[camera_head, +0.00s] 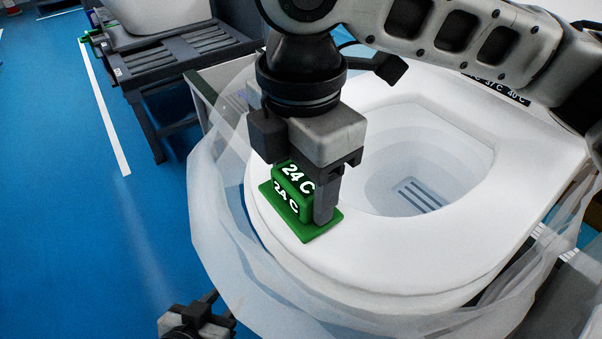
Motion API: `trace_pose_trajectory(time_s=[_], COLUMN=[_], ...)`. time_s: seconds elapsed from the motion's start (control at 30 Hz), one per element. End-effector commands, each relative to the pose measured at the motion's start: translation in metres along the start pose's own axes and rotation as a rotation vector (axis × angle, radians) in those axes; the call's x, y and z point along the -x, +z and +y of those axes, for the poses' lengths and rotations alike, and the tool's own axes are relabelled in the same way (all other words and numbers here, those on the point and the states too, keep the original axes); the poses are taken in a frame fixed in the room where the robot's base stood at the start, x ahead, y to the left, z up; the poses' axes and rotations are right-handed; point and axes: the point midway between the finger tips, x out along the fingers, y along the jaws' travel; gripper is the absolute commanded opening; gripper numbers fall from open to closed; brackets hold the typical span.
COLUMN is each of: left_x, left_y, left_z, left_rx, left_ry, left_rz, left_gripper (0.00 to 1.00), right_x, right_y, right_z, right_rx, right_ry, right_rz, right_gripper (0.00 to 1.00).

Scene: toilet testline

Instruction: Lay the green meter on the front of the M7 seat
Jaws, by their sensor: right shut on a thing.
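The green meter (309,232) is marked 24 C and has a raised block on a flat green base. My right gripper (300,188) points down and is shut on the raised block, hiding part of it. The base is over the left front part of the white toilet seat (400,270), flat against it or just above; I cannot tell which. The seat's M7 mark is not visible. My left gripper (197,320) is at the bottom edge, away from the meter and partly cut off; its jaws are unclear.
A translucent plastic sheet (225,240) drapes around the toilet's front and left side. A dark slatted stand (190,50) bears another white toilet at the upper left. A strip with temperature labels (510,92) lies behind the seat opening. Blue floor (70,230) at left is clear.

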Motion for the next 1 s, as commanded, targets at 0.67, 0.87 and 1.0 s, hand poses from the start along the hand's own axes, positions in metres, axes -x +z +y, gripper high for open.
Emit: trace_pose_trajectory(time_s=[0.67, 0.87, 1.0], left_x=[0.0, 0.002, 0.003], left_y=[0.003, 0.0, 0.0], left_z=[-0.001, -0.001, -0.001], left_rx=[0.0, -0.004, -0.008], left_ry=[-0.002, -0.004, -0.006], left_rz=[-0.009, -0.011, -0.015], left_gripper=[0.36, 0.36, 0.36], right_x=[0.011, 0.053, 0.083], right_y=[0.0, -0.001, -0.001], right_z=[0.001, 0.001, 0.001], right_rx=[-0.001, 0.0, 0.0], right_ry=[0.003, 0.004, 0.003], right_rz=[0.0, 0.0, -0.001], right_gripper=[0.82, 0.82, 0.82])
